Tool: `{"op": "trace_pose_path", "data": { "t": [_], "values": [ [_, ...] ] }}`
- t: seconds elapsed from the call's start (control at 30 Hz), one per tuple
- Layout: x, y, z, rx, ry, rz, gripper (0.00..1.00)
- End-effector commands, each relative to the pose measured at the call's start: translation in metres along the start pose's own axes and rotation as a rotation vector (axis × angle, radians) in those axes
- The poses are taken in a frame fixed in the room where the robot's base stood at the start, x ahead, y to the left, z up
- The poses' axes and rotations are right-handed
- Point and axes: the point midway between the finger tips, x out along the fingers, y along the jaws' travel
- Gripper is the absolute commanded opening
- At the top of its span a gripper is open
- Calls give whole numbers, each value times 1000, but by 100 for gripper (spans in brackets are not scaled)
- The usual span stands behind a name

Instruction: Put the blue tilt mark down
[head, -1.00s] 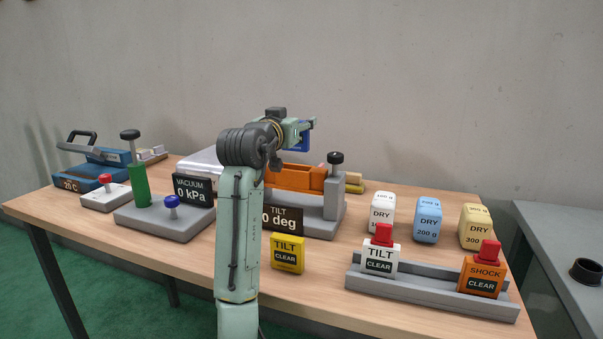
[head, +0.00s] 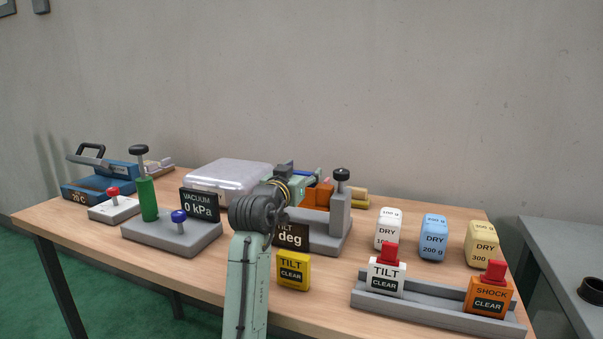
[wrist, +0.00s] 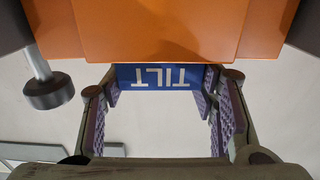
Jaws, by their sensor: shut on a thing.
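The blue tilt mark (wrist: 135,76), with white TILT lettering upside down, sits between the fingers of my gripper (wrist: 161,82) in the wrist view. My gripper is shut on it. An orange block (wrist: 160,30) fills the top of that view and hides part of the mark. In the head view my gripper (head: 308,178) is low behind the tilt stand, next to the orange block (head: 321,194). Only a sliver of blue shows there. I cannot tell whether the mark touches anything below it.
The tilt stand has a post with a black knob (head: 341,175) right of my gripper. A clear-lidded box (head: 228,178) is to the left. A yellow TILT mark (head: 293,271) stands in front. White, blue and yellow DRY blocks (head: 433,238) and a grey rail (head: 425,308) are right.

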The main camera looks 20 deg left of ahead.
Motion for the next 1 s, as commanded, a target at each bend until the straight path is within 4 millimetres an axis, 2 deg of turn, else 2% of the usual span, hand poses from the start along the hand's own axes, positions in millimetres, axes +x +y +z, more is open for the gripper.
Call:
{"op": "trace_pose_path", "data": {
  "t": [0.07,0.3,0.7,0.87,1.0],
  "values": [
    [0,0,1,0,0,0,57],
    [0,0,1,0,-1,0,73],
    [-1,0,-3,0,0,0,73],
    [-26,-1,0,1,1,-2,73],
    [-58,-1,0,1,3,-2,73]
  ]
}}
